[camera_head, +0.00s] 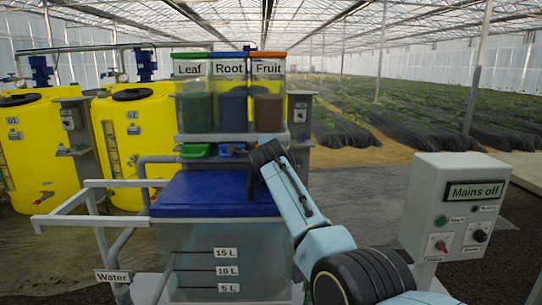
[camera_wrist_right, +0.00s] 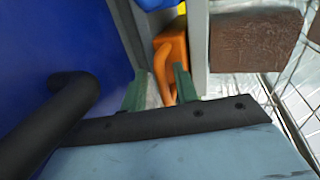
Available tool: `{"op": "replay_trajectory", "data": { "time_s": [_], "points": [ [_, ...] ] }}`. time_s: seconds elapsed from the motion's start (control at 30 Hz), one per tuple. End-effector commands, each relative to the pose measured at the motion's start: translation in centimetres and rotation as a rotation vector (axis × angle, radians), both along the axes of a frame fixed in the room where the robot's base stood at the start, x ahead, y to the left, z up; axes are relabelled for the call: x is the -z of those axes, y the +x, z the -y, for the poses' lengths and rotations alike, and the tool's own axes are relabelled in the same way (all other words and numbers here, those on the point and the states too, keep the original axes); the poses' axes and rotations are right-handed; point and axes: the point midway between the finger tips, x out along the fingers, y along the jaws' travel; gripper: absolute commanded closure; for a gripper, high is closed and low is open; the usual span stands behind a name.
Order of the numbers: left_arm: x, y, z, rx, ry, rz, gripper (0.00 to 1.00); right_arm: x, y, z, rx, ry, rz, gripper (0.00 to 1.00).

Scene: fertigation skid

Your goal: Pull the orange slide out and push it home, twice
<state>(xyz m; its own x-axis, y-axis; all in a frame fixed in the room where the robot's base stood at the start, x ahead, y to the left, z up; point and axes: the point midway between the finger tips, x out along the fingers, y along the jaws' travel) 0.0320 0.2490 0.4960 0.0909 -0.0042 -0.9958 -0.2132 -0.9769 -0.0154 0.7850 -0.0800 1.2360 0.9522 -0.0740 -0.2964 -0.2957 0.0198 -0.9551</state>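The orange slide (camera_wrist_right: 171,45) shows in the right wrist view, with a curved orange handle (camera_wrist_right: 163,68) reaching toward my right gripper (camera_wrist_right: 160,78). The two green fingertips stand on either side of the handle, with a gap beside it, so the gripper looks open around it. In the head view my right arm covers the place of this slide, below the orange-lidded Fruit hopper (camera_head: 268,100). How far the slide is out cannot be told. My left gripper is not in view.
A green slide (camera_head: 195,150) and a blue slide (camera_head: 232,149) sit under the Leaf and Root hoppers. Below is a water tank with a blue lid (camera_head: 215,193), close to my right wrist. A control box (camera_head: 458,205) reading "Mains off" stands at right.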

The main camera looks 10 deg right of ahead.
Motion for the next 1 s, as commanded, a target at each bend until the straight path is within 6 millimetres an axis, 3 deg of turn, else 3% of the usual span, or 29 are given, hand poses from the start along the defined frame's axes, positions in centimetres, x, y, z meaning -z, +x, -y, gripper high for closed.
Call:
{"op": "replay_trajectory", "data": {
  "time_s": [0.43,1.0],
  "points": [
    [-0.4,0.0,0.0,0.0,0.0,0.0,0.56,-0.2,-0.5,0.0,0.0,0.001,0.003,0.6],
    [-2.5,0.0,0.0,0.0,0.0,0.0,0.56,-0.2,-6.0,-0.4,0.001,0.001,0.002,0.6]
  ]
}}
